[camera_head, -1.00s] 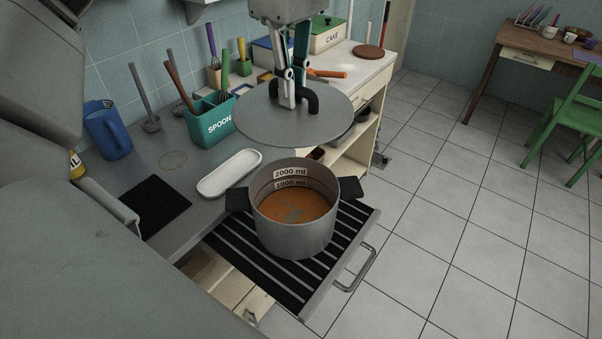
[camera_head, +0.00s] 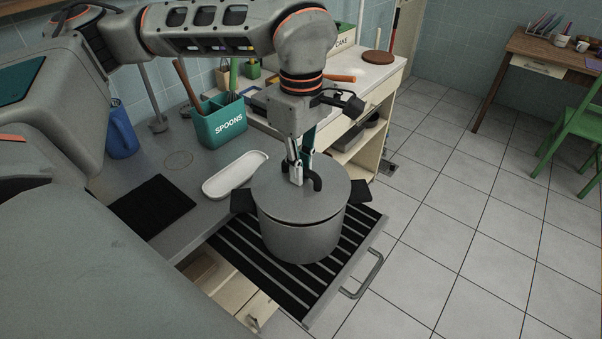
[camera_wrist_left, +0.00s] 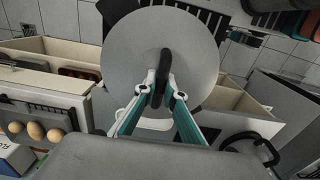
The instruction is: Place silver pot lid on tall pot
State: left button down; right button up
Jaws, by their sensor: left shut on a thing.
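The silver pot lid (camera_head: 273,196) is a flat grey disc with a dark arched handle. In the head view it lies over the mouth of the tall pot (camera_head: 302,240), roughly level and covering the opening; whether it touches the rim all round I cannot tell. The pot is grey with two dark side handles and stands on a black slatted rack. My left gripper (camera_head: 303,180) points down and is shut on the lid's handle. The lid (camera_wrist_left: 125,50) fills the upper middle of the left wrist view, with the left gripper (camera_wrist_left: 162,92) on its handle. My right gripper is not in view.
The slatted pull-out rack (camera_head: 245,251) has a metal bar handle at its front. A white oblong dish (camera_head: 234,175), a teal spoon holder (camera_head: 219,122) and a blue jug (camera_head: 121,133) stand on the counter behind and left. Open tiled floor lies to the right.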

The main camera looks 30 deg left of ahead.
pick_arm(q)
jog(key=shift+f, duration=0.75)
jog(key=shift+f, duration=0.2)
jog(key=c, duration=2.1)
grip_release()
jog(key=shift+c, duration=0.2)
jog(key=shift+r, duration=0.1)
notch_tip(320, 180, up, 12)
jog(key=shift+r+p, duration=0.15)
jog(key=shift+p, duration=0.25)
